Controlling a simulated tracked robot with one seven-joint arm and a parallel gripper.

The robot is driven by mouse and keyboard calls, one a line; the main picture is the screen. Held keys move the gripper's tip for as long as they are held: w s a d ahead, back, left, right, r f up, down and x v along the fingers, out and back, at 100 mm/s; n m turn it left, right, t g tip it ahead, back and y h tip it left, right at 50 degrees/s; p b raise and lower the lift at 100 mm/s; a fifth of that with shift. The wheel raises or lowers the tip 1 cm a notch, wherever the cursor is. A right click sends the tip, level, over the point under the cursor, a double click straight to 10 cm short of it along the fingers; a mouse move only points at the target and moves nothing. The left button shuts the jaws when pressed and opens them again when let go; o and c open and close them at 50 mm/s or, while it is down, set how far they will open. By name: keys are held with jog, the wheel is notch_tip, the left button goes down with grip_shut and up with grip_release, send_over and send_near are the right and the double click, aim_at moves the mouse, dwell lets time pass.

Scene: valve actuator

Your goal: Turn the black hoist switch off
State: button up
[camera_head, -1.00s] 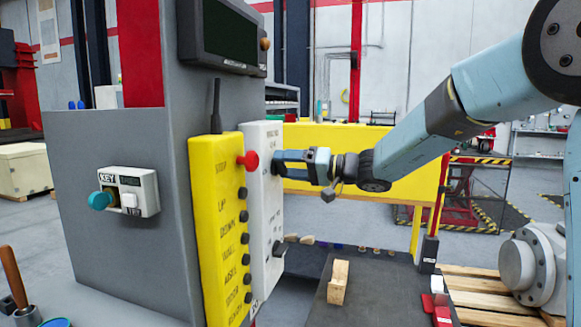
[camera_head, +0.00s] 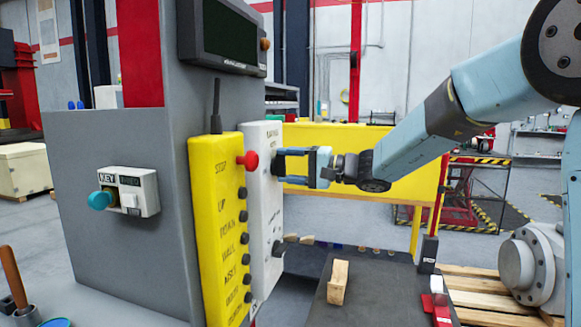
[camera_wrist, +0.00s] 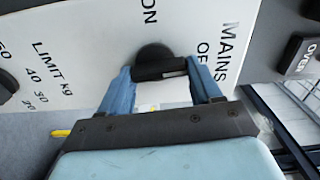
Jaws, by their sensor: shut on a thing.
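The black switch knob (camera_wrist: 156,60) is on the white panel (camera_wrist: 90,40), beside the printed words MAINS, ON and OFF in the wrist view. A bar crosses the knob's face, with a small pale mark near its right end. My gripper (camera_wrist: 162,72) has one finger at each end of this bar and is shut on it. In the head view my gripper (camera_head: 279,165) reaches the upper part of the white panel (camera_head: 266,200) from the right, its fingers one above the other. The knob is partly hidden there.
A yellow control box (camera_head: 215,215) with a red stop button (camera_head: 248,160) stands just left of the white panel. A lower black knob (camera_head: 279,248) sits on the panel. A wooden block (camera_head: 338,282) lies on the dark bench (camera_head: 385,295).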

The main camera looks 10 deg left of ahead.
dwell(0.4)
jog(key=o, duration=1.1)
jog(key=shift+c, duration=0.2)
jog(key=d, duration=1.3)
jog(key=shift+s+d+f, duration=0.15)
jog(key=shift+s+d, duration=0.2)
jog(key=shift+s, duration=0.1)
jog(key=shift+s, duration=0.1)
